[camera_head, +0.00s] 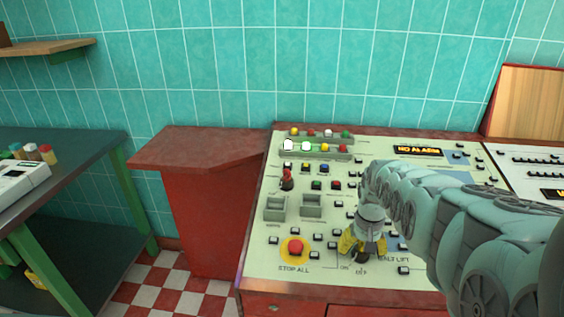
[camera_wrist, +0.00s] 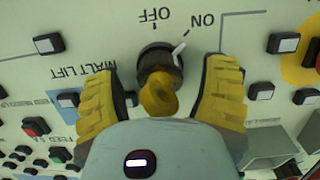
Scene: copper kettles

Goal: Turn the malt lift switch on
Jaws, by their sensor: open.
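The malt lift switch is a dark round knob (camera_wrist: 153,58) with a white pointer, set on the cream control panel (camera_head: 330,262). In the wrist view its labels appear upside down, with OFF above the knob, ON at upper right and MALT LIFT at left. The pointer leans up and right, towards ON. My gripper (camera_head: 362,250) is over the knob, its yellow fingers open on either side with visible gaps in the wrist view (camera_wrist: 163,78). A rounded yellow piece covers the knob's lower part there; I cannot tell what it belongs to.
A red STOP ALL button (camera_head: 295,247) is left of the switch. Several small buttons, coloured lamps and a red-handled lever (camera_head: 287,178) fill the panel. A display (camera_head: 418,150) reads NO ALARM. A red cabinet (camera_head: 205,200) and a dark green-framed table (camera_head: 75,160) stand left.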

